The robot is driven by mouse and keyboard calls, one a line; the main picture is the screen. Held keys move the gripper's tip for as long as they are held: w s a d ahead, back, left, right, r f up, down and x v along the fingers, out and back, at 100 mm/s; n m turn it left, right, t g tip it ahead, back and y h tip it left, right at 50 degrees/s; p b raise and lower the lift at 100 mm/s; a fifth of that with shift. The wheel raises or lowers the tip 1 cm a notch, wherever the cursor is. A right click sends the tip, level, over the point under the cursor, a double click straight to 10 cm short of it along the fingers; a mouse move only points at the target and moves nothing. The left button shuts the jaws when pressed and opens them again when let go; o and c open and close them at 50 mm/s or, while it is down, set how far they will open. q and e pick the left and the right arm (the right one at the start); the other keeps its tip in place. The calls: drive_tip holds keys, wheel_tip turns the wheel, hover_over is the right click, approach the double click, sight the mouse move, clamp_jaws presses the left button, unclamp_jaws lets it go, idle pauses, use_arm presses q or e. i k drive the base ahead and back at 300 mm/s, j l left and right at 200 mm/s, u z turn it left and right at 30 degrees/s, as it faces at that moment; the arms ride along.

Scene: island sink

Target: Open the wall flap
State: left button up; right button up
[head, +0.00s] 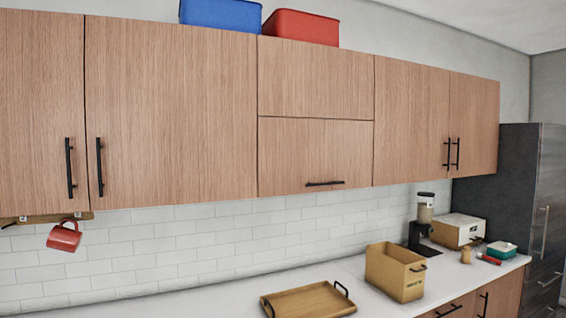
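The wall flap (312,152) is the lower wooden panel in the middle of the upper cabinets in the head view. It hangs flat and closed, flush with the panel above it (314,80). Its black horizontal handle (325,183) sits along its bottom edge. Neither of my grippers shows in the head view, and nothing touches the handle.
Cabinet doors with vertical handles flank the flap. On the counter stand a tray (296,311), a wooden box (377,265), a coffee grinder (425,208) and a white box (442,232). A red mug (64,238) hangs at left. Space before the flap is clear.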

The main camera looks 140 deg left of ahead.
sight(295, 156)
drive_tip(key=u, duration=4.1)
drive_tip(key=i+j+u, duration=0.2)
drive_tip(key=k+l, duration=0.1)
